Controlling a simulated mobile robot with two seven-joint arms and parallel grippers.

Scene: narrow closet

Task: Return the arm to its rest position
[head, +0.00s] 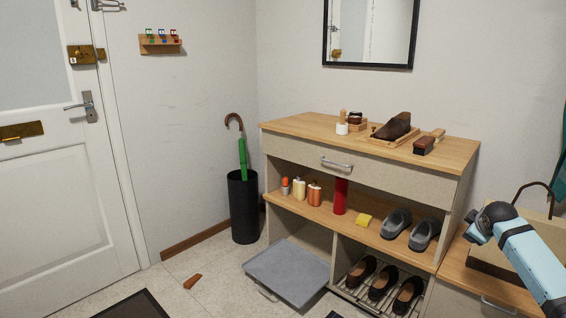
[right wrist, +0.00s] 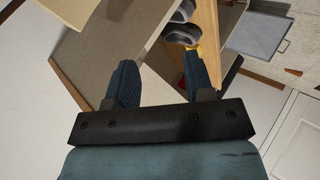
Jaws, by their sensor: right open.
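My right arm (head: 525,250) comes in from the right edge in the head view, in front of the low cabinet at the right. Its gripper is hard to make out there. In the right wrist view my right gripper (right wrist: 157,62) is open, with its two blue-padded fingers apart and nothing between them. Beyond the fingers are the shelf unit's side panel and its wooden shelf (right wrist: 205,25) with grey shoes (right wrist: 182,33). My left arm and gripper do not show.
The shelf unit (head: 290,125) holds a brush (head: 424,146), shoes (head: 396,222) and bottles (head: 299,188). A low wooden-topped cabinet (head: 480,280) adjoins it at right, with a beige item (head: 545,235) on it. A black umbrella stand (head: 243,205) and a grey panel (head: 288,272) are at left.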

